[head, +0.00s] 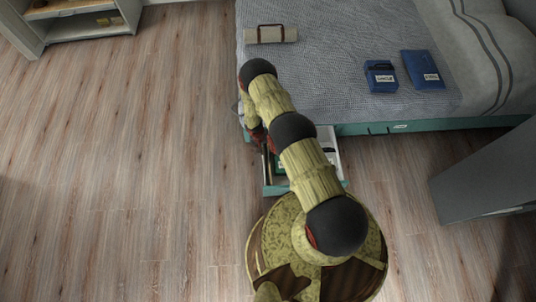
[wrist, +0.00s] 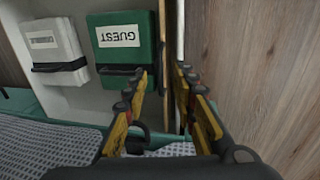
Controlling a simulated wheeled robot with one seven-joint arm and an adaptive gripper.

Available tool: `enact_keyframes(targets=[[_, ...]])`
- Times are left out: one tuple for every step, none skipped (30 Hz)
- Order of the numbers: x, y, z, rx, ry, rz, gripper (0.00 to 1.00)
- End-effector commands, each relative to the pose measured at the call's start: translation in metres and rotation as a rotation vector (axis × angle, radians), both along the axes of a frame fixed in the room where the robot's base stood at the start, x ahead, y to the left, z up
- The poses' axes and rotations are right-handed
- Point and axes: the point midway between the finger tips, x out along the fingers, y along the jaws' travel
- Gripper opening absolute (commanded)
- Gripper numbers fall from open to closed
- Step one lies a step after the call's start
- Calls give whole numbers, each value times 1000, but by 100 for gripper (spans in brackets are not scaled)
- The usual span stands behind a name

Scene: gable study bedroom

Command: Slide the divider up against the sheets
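The drawer (head: 335,158) is pulled out from under the bed, partly hidden by my arm. In the wrist view a green pack labelled GUEST (wrist: 123,55), apparently the sheets, lies in it with a dark strap. A thin brown upright strip (wrist: 162,30), which looks like the divider, stands right of the green pack with a narrow gap. My gripper (wrist: 162,88) is open, one yellow finger on each side of the strip's line. Whether the fingers touch it, I cannot tell.
A white pack (wrist: 54,45) lies left of the green one. The drawer's pale side wall (wrist: 180,25) is close on the right. The bed (head: 340,80) carries blue packs (head: 381,76) and a rolled beige bundle (head: 271,34). Wooden floor (head: 120,150) is clear at left.

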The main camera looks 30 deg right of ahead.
Motion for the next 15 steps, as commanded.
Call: enact_keyframes(targets=[[-3, -1, -12, 0, 3, -1, 27], [-3, -2, -17, 1, 4, -1, 27], [-3, -3, -23, 0, 3, -1, 27], [-4, -4, -28, 0, 3, -1, 27], [-5, -5, -33, 1, 4, -1, 27], [-5, -6, -39, 0, 3, -1, 27], [-5, -7, -43, 0, 3, -1, 27], [-6, -8, -47, 0, 3, -1, 27], [-6, -9, -51, 0, 3, -1, 27], [-6, -10, -54, 0, 3, -1, 27], [-6, -10, -57, 0, 3, 0, 27], [-7, -11, -60, 0, 3, 0, 27], [-6, -11, -61, 0, 2, 1, 27], [-6, -11, -63, 0, 2, 1, 27], [-6, -12, -64, 0, 1, 1, 27]])
